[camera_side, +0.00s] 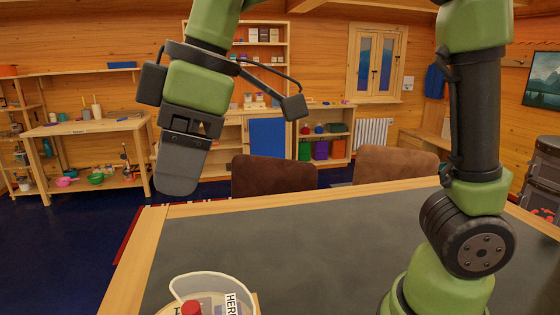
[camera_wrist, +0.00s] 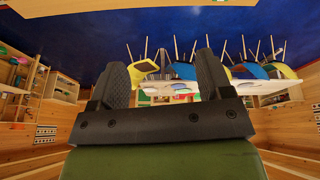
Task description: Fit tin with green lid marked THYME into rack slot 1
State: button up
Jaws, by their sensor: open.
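My gripper (camera_side: 178,182) hangs in the air at the left of the side view, above and beyond the table's left edge, pointing down. In the wrist view my gripper (camera_wrist: 165,72) shows two dark fingers spread apart with nothing between them. No tin with a green lid marked THYME is visible in either view. At the bottom edge of the side view, a pale curved-walled holder (camera_side: 200,279) is cut off by the frame. It has a partly visible label reading "HER" and a red-topped item (camera_side: 191,308) inside. I cannot tell whether it is the rack; no numbered slot shows.
The dark table top (camera_side: 320,235) is bare between the holder and my arm's base. A brown chair (camera_side: 272,175) and a tan chair (camera_side: 390,163) stand at its far edge. Shelves and a workbench (camera_side: 85,127) are farther back.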

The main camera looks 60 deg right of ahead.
jog(key=s+d+f+m+t, duration=0.2)
jog(key=s+d+m+t, duration=0.2)
jog(key=s+d+m, duration=0.7)
jog(key=s+m, duration=0.2)
jog(key=m, duration=0.1)
jog(key=shift+d+m+h, duration=0.3)
jog(key=shift+m, duration=0.1)
